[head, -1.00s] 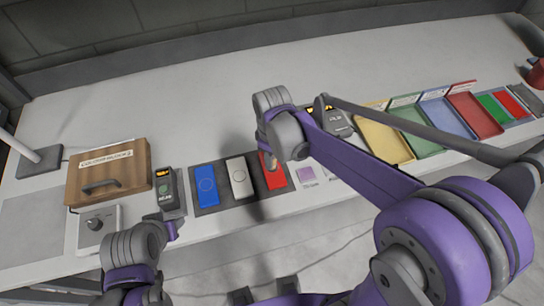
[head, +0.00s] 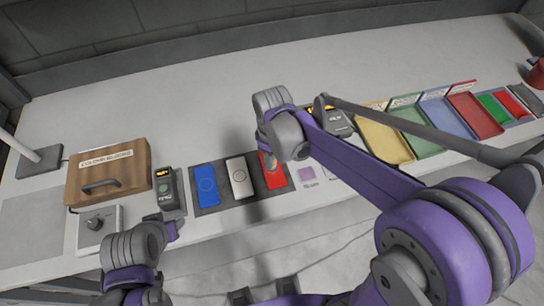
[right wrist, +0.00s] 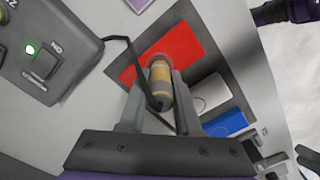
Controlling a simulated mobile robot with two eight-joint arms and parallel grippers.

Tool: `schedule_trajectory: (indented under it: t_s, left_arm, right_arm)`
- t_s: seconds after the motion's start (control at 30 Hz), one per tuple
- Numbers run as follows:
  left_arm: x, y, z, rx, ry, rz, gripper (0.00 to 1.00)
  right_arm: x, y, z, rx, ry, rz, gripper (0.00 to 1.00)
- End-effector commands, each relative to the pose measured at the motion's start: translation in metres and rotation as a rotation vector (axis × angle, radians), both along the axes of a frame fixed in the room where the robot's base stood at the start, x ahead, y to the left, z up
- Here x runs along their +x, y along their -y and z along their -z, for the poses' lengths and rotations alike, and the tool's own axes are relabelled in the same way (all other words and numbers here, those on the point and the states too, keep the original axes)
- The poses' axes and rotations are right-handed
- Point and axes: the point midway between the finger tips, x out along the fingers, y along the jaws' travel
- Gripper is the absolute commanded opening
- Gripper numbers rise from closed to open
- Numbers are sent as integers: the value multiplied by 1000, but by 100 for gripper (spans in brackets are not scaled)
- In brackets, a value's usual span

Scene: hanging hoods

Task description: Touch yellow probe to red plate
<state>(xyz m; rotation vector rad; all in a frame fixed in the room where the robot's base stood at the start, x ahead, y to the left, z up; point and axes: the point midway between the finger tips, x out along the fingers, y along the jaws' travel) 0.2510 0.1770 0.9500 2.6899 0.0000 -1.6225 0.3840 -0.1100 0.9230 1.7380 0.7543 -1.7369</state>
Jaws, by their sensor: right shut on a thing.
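The yellow probe (right wrist: 160,84) is a short tan-yellow cylinder with a dark cable, held between the fingers of my right gripper (right wrist: 159,98). Its far end is over the red plate (right wrist: 186,46) in the right wrist view. I cannot tell whether the tip touches the plate. In the head view the red plate (head: 274,176) lies at the right end of a dark strip, partly behind my right gripper (head: 264,142). My left gripper (head: 172,229) is at the lower left, by the front edge of the bench; its jaws are not clear.
A white plate (head: 239,177) and a blue plate (head: 206,184) share the dark strip. A handheld meter (head: 166,190), a knob box (head: 97,222) and a wooden box (head: 107,172) stand left. Coloured trays (head: 385,138) lie right. The back of the bench is clear.

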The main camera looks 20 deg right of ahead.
Motion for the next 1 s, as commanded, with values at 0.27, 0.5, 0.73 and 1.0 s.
schedule_trajectory:
  t_s: [0.27,0.5,0.73,1.0]
  left_arm:
    - [6,0,-16,0,12,0,50]
    - [13,0,-30,0,24,0,50]
    - [19,0,-43,0,37,0,50]
    - [23,0,-49,0,44,0,50]
  right_arm:
    - [0,0,-22,1,1,0,0]
    - [1,0,-41,0,1,0,0]
    - [1,0,-60,0,3,0,0]
    - [0,0,-71,0,0,0,0]
